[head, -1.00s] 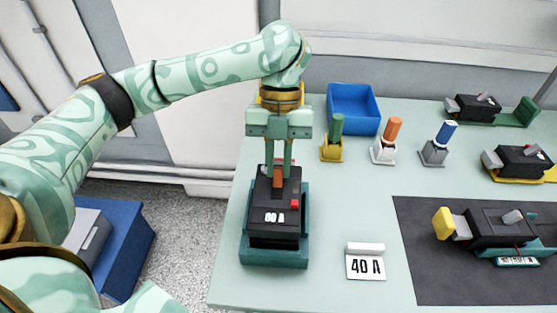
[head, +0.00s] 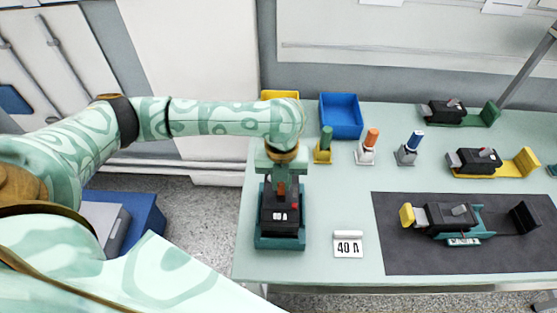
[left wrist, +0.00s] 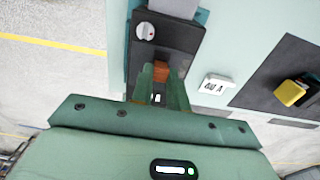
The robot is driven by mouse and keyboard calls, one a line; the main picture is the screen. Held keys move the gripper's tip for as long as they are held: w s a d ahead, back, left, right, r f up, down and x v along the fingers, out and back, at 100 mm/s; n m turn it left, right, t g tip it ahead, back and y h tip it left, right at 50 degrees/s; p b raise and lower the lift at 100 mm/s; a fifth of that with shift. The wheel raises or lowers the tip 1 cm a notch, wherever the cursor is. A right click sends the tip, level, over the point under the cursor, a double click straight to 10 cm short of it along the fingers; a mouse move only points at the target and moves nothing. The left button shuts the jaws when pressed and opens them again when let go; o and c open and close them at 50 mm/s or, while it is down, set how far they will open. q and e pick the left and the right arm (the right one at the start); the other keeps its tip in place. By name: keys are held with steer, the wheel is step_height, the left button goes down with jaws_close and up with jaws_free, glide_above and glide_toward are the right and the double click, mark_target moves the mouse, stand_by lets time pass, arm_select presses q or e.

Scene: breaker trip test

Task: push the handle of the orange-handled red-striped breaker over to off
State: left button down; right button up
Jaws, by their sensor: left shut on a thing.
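The black breaker (head: 280,228) with the orange handle sits in a teal cradle (head: 278,244) at the table's left side. Its label shows on the front, and a red button (head: 295,206) shows on its right. The orange handle (head: 281,187) stands near its far end; it also shows in the left wrist view (left wrist: 161,70). My left gripper (left wrist: 163,78) reaches down from above and is shut on the orange handle, with a finger on either side. The fingers hide part of the handle and the red stripe cannot be made out. My right gripper is not in view.
A card marked 40 A (head: 347,246) stands right of the breaker. A dark mat (head: 400,262) carries another breaker with a yellow handle. Small green, orange and blue-topped stands and a blue bin (head: 341,118) are behind. More breakers lie at back right.

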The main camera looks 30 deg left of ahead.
arm_select(q)
steer(key=s+t+p, duration=0.1)
steer(key=p, duration=0.2)
steer(key=s+d+t+y+p, duration=0.1)
steer(key=t+p, duration=0.1)
steer(key=p, duration=0.1)
steer(key=s+t+y+p, duration=0.1)
steer(key=p, duration=0.2)
steer(key=shift+d+t, duration=0.25)
steer(key=shift+t, duration=0.15)
steer(key=shift+s+d+f+t+y+p, duration=0.2)
steer(key=shift+t+y+p, duration=0.25)
steer(key=shift+p, duration=0.35)
steer(key=shift+s+f+t+y+p, duration=0.3)
steer(key=shift+f+t+y+p, duration=0.05)
steer(key=shift+t+p, duration=0.4)
steer(key=shift+f, duration=0.1)
steer(key=c, duration=1.4)
jaws_free()
steer(key=shift+w, duration=0.1)
steer(key=shift+o, duration=0.2)
